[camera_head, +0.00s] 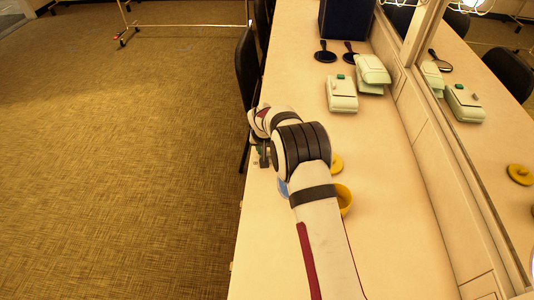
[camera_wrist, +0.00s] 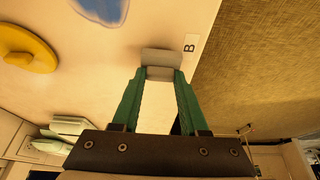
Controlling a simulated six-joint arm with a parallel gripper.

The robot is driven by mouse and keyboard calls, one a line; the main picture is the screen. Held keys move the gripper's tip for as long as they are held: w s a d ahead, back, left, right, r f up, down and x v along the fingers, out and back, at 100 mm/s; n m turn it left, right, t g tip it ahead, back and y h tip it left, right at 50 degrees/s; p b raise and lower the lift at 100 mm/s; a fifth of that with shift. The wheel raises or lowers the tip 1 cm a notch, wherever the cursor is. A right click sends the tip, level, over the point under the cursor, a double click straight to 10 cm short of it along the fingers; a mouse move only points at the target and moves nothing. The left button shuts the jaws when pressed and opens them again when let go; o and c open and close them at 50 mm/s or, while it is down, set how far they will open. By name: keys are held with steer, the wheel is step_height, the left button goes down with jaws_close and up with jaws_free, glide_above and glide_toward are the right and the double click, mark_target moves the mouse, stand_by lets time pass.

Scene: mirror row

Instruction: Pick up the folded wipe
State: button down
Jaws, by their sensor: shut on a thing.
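In the wrist view, the green fingers of my gripper (camera_wrist: 160,76) are shut on a small grey folded wipe (camera_wrist: 161,56). The wipe sits between the fingertips, close to a white label with the letter B (camera_wrist: 190,46). I cannot tell whether it still touches the counter. In the head view, my gripper (camera_head: 264,155) is at the counter's left edge, largely behind my arm, and the wipe cannot be made out there.
A flat blue patch (camera_wrist: 103,8) lies on the counter (camera_head: 290,70). A yellow lid (camera_head: 337,163) and yellow bowl (camera_head: 344,198) are right of my arm. Pale green cases (camera_head: 342,95), dark hand mirrors (camera_head: 325,55) and a navy box (camera_head: 344,20) stand farther back. A wall mirror borders the right.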

step_height(320, 180, up, 3)
steer(key=shift+r, duration=0.15)
steer(key=s+d+r, duration=0.3)
steer(key=d+r, duration=0.3)
steer(key=d, duration=0.5)
steer(key=shift+s+r, duration=0.15)
steer(key=shift+r, duration=0.1)
steer(key=shift+d, duration=0.1)
